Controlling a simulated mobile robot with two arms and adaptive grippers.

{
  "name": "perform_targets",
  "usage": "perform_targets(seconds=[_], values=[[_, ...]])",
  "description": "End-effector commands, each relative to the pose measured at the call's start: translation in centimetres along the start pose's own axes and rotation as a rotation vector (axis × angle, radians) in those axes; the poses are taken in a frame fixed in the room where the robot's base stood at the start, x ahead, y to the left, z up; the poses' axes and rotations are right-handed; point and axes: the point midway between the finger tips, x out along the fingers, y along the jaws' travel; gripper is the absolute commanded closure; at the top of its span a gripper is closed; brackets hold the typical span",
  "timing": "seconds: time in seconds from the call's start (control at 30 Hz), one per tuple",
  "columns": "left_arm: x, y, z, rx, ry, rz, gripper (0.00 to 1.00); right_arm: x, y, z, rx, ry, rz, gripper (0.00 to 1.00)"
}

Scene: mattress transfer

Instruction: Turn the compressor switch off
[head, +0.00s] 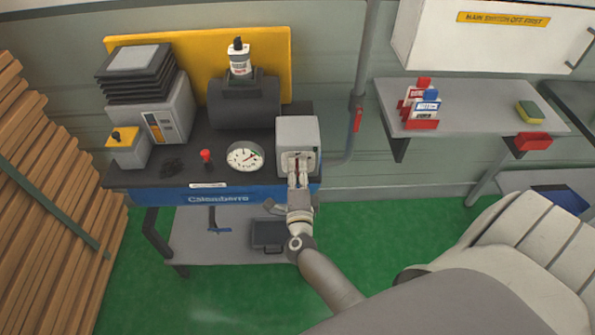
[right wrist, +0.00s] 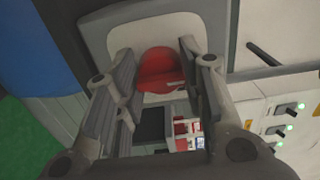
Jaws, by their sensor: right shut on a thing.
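The compressor switch is a grey box (head: 297,132) with a pale front plate, at the right end of the compressor bench. In the right wrist view its red knob (right wrist: 160,70) sits on a light plate, between the fingers. My right gripper (head: 298,170) is up against the front of the box and shut on the red knob; it also shows in the right wrist view (right wrist: 158,82). In the head view the fingers hide most of the knob, and I cannot read its setting. My left gripper is not in view.
The bench with a blue front (head: 260,195) carries a round gauge (head: 245,156), a small red knob (head: 206,156) and a dark tank (head: 243,105). A wall shelf (head: 465,110) is at right. Stacked planks (head: 45,200) stand at left. Green floor is clear in front.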

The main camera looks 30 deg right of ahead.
Motion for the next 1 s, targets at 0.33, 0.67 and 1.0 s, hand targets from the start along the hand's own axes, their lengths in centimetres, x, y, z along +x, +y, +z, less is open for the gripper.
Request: perform_targets(seconds=[0.33,0.67,1.0], values=[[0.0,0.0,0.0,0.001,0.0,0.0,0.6,-0.1,0.1,0.0,-0.002,-0.001,0.002,0.41],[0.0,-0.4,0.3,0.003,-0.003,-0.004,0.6,-0.1,0.1,0.0,0.0,-0.001,0.001,0.41],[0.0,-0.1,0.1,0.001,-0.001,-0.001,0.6,-5.0,0.2,0.0,0.001,-0.001,0.005,0.41]])
